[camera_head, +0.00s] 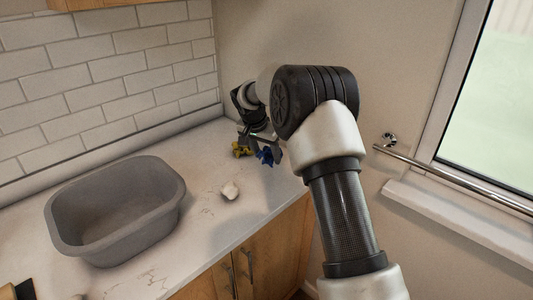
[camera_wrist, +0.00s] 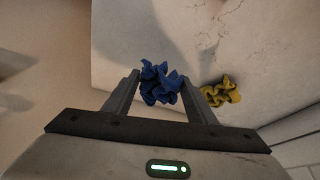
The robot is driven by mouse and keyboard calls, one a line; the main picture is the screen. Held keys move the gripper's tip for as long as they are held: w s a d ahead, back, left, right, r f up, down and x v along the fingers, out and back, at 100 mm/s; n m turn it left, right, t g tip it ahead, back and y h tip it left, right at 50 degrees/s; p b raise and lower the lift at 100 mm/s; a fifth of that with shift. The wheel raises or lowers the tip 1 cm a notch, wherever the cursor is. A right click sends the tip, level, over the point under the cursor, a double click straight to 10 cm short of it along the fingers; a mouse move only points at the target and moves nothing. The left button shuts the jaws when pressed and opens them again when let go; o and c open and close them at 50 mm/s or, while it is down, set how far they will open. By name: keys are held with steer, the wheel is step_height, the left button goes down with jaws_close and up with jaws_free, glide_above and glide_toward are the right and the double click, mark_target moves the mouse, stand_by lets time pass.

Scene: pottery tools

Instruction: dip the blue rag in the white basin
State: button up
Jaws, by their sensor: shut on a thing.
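The crumpled blue rag (camera_head: 267,156) is at the far right of the counter in the head view. My gripper (camera_head: 262,147) is shut on it. In the wrist view, the blue rag (camera_wrist: 160,84) is pinched between the two fingers of my gripper (camera_wrist: 160,78). How far it is above the counter is hard to tell. The only basin in view is grey (camera_head: 62,222), not clearly white; it stands at the left of the counter in the head view, well apart from my gripper. Its visible inside looks empty.
A crumpled yellow rag (camera_head: 240,150) lies beside the blue one; it also shows in the wrist view (camera_wrist: 221,92). A tiled wall (camera_head: 110,85) runs behind; a metal rail (camera_head: 450,178) is at right.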

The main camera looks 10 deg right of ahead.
mark_target(267, 176)
steer(key=shift+f+b, duration=2)
steer(key=shift+f, duration=0.9)
steer(key=o, duration=0.4)
steer(key=shift+c, duration=0.2)
steer(key=shift+r, duration=0.15)
